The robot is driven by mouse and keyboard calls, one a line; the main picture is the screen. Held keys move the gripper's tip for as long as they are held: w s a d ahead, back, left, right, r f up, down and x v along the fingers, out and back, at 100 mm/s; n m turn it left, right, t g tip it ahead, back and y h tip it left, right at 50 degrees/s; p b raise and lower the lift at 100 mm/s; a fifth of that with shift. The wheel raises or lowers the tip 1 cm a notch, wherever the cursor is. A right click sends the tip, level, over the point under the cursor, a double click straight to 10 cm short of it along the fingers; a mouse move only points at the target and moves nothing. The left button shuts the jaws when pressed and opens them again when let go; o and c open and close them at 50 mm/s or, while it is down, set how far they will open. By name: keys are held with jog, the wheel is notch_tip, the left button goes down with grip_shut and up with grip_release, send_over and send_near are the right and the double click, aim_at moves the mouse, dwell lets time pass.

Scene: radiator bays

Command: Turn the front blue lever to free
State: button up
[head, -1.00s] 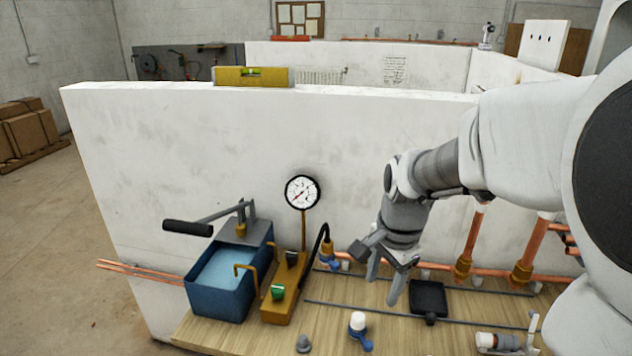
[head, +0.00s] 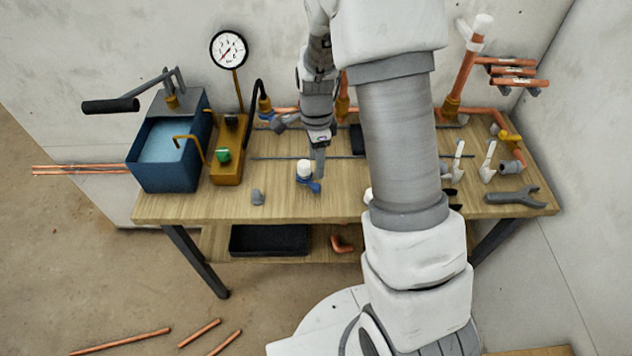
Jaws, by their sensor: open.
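The front blue lever (head: 315,187) is on a small valve with a white top (head: 304,168), standing on the front half of the wooden bench. Its blue handle points to the right. My gripper (head: 319,172) is open and points down just behind and above the handle. The fingers overlap in this view, so I cannot tell whether they touch or straddle it. A second blue-handled fitting (head: 265,112) sits farther back, at the end of the black hose.
A blue pump tank (head: 165,180) with a black handle (head: 110,105) and a brass block with a green knob (head: 223,156) stand left, below a gauge (head: 229,49). A grey cap (head: 257,197) lies left of the valve. A wrench (head: 512,197) lies right. My arm covers the bench's middle right.

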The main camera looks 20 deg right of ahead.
aim_at(316, 185)
notch_tip(316, 185, down, 9)
dwell(0.3)
jog(key=shift+c, duration=0.2)
grip_shut()
dwell(1.2)
